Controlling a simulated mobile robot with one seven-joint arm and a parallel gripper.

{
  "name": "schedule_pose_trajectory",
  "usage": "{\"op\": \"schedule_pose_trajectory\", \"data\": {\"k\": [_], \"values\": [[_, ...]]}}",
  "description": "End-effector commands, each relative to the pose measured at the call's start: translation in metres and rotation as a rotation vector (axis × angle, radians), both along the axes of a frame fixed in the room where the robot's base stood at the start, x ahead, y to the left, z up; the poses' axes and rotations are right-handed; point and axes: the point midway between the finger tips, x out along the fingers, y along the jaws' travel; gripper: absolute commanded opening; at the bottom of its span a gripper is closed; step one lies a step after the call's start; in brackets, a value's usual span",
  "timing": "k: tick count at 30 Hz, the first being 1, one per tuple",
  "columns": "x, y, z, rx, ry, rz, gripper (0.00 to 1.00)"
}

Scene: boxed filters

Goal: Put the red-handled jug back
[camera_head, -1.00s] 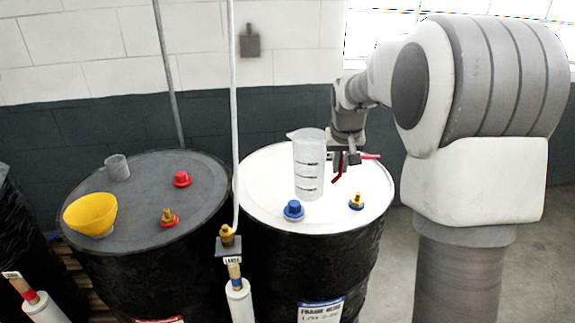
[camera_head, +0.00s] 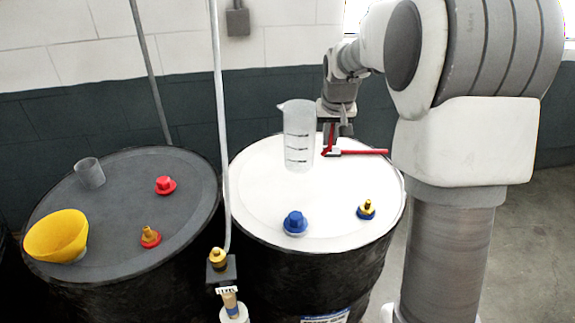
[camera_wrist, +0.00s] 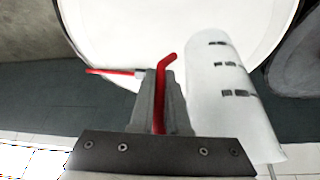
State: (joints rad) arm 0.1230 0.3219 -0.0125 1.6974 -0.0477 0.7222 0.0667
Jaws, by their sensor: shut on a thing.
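The jug (camera_head: 298,137) is tall, translucent and graduated, with dark marks and a spout. It is upright over the back part of the white drum lid (camera_head: 262,200); I cannot tell exactly how high its base is above the lid. In the wrist view the jug (camera_wrist: 222,100) is right of my gripper. My gripper (camera_head: 334,140) is shut on the red handle (camera_wrist: 163,100), whose bent end shows between the fingers. The handle's join to the jug is hidden.
A red rod (camera_head: 362,152) shows right of the handle, near the lid's back edge. Blue (camera_head: 295,222) and brass (camera_head: 366,209) fittings are at the lid's front. The left grey drum (camera_head: 120,205) bears a yellow funnel (camera_head: 57,236), a cup (camera_head: 89,173) and red fittings. A pipe (camera_head: 219,120) rises between.

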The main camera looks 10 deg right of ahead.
Motion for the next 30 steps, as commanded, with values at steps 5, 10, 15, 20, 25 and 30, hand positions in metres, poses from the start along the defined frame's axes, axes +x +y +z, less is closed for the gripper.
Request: {"op": "schedule_pose_trajectory", "data": {"k": [5,10,15,20,25,30], "values": [[0.015,0.002,-0.008,0.001,0.002,0.001,0.00],[0.044,0.004,-0.026,0.000,0.003,0.002,0.00],[0.073,0.006,-0.043,0.000,0.003,0.002,0.00],[0.097,0.009,-0.058,0.001,0.002,0.001,0.00],[0.113,0.010,-0.067,0.001,0.000,0.000,0.00],[0.116,0.010,-0.077,0.000,0.002,0.000,0.00]]}}
